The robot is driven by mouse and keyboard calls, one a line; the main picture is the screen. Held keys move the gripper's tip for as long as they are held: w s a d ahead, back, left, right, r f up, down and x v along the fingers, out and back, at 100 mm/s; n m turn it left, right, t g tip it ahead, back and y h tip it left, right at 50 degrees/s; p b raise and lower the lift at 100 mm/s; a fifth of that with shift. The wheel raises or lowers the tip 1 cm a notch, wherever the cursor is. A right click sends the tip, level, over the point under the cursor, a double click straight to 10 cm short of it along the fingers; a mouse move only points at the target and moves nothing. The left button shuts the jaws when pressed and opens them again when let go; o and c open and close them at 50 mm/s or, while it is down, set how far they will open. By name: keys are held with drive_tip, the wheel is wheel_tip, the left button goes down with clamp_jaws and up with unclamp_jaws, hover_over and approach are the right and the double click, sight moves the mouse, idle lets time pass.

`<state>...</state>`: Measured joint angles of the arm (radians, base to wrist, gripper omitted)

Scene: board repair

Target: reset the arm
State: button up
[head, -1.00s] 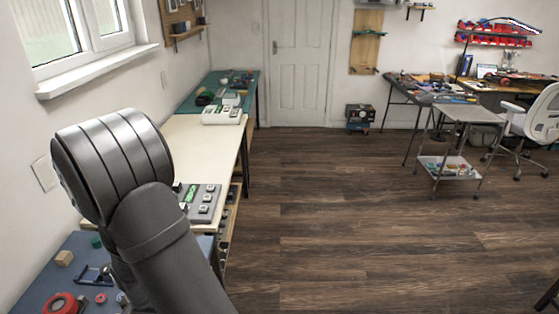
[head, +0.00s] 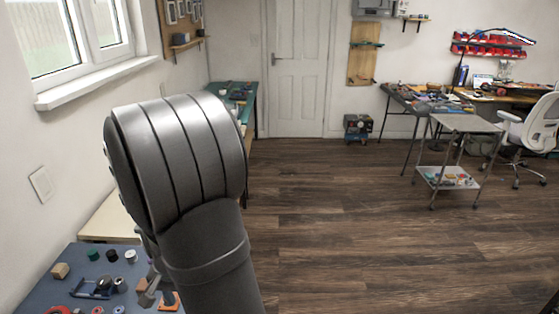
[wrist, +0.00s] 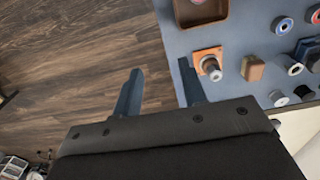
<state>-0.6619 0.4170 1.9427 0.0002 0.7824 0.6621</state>
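My gripper (wrist: 161,80) shows in the wrist view with its two fingers well apart and nothing between them. One finger is over the floor and the other is at the edge of the blue-grey table (wrist: 232,20). In the head view my large grey arm links stand in front of the left side and hide most of the cream bench (head: 108,222). My gripper is mostly hidden behind the arm there.
An orange block with a metal cylinder (wrist: 208,63) is close to the right finger. A brown tray (wrist: 201,12), a wooden block (wrist: 253,69) and several spools are on the table. Farther off are a metal trolley (head: 466,123) and a white chair (head: 538,125). The middle floor is clear.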

drive_tip(key=a, duration=3.4)
drive_tip(key=shift+s+a, duration=0.2)
drive_tip(key=shift+f, duration=0.1)
drive_tip(key=o, duration=0.5)
drive_tip(key=shift+w+d+r, duration=0.15)
drive_tip(key=shift+d+r, duration=0.05)
drive_tip(key=shift+d, duration=0.1)
drive_tip(key=o, duration=0.9)
drive_tip(key=w+d+r, duration=0.1)
drive_tip(key=d, duration=0.2)
drive_tip(key=w+d+r, duration=0.1)
drive_tip(key=d+r, duration=0.1)
drive_tip(key=d, duration=0.2)
drive_tip(key=w+d+r, duration=0.1)
drive_tip(key=d, duration=0.2)
drive_tip(key=shift+w+d+r, duration=0.2)
drive_tip(key=shift+w+r, duration=0.05)
drive_tip(key=shift+r, duration=0.15)
drive_tip(key=shift+c, duration=0.2)
drive_tip(key=f, duration=0.9)
drive_tip(key=shift+d+f, duration=0.25)
drive_tip(key=shift+f, duration=0.15)
